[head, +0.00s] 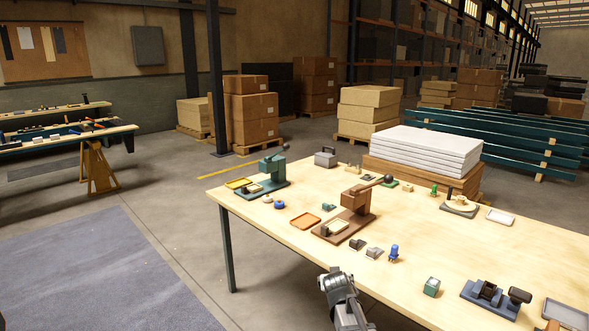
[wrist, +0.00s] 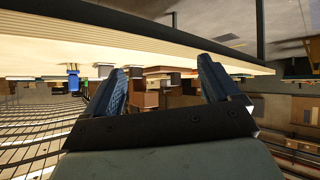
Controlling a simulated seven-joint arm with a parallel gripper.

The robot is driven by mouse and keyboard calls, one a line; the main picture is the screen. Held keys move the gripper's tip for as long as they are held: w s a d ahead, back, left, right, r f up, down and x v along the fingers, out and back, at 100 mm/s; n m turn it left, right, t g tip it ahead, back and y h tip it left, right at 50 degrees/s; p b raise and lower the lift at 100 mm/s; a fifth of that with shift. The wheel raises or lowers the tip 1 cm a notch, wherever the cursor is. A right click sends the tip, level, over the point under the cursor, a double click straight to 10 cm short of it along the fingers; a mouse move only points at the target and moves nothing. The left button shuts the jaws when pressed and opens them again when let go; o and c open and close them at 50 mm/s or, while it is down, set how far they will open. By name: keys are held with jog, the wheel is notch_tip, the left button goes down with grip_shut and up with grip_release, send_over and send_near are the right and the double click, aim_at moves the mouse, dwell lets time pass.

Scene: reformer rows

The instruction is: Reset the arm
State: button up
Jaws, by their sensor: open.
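My gripper shows in the wrist view (wrist: 162,64), its two blue-grey fingers wide apart with nothing held between them. In the head view part of my arm rises at the bottom centre, by the table's near edge; the fingertips are hard to make out there. A brown press-like device (head: 352,216) stands on the table beyond it, with a lever ending in a dark ball at upper right. A green device (head: 268,177) stands farther left. The wrist view is upside down, with the table edge (wrist: 150,38) across the top and objects beyond the fingers.
The wooden table (head: 440,235) holds several small items, including a blue piece (head: 394,252), a green-grey block (head: 432,287), a dark blue device (head: 495,298) and an orange tray (head: 305,221). Stacked white slabs (head: 425,148) stand behind. Open floor lies left of the table.

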jog(key=s+a+f, duration=0.2)
jog(key=a+f, duration=0.2)
jog(key=s+d+f+g, duration=0.3)
jog(key=s+f+g, duration=0.1)
jog(key=s+f, duration=0.7)
jog(key=s+d+f+g, duration=0.2)
jog(key=s+f+g, duration=0.2)
jog(key=s+f, duration=0.65)
jog(key=s+f+g, duration=0.3)
jog(key=s+f, duration=0.2)
jog(key=s, duration=0.6)
jog(key=s+d+f+g+y, duration=0.1)
jog(key=s+f+g, duration=0.2)
jog(key=s, duration=0.8)
jog(key=s+d+f+g, duration=0.1)
jog(key=s+f+g, duration=0.2)
jog(key=s+f, duration=0.3)
jog(key=s, duration=0.5)
jog(key=shift+s+d+f, duration=0.15)
jog(key=shift+f, duration=0.15)
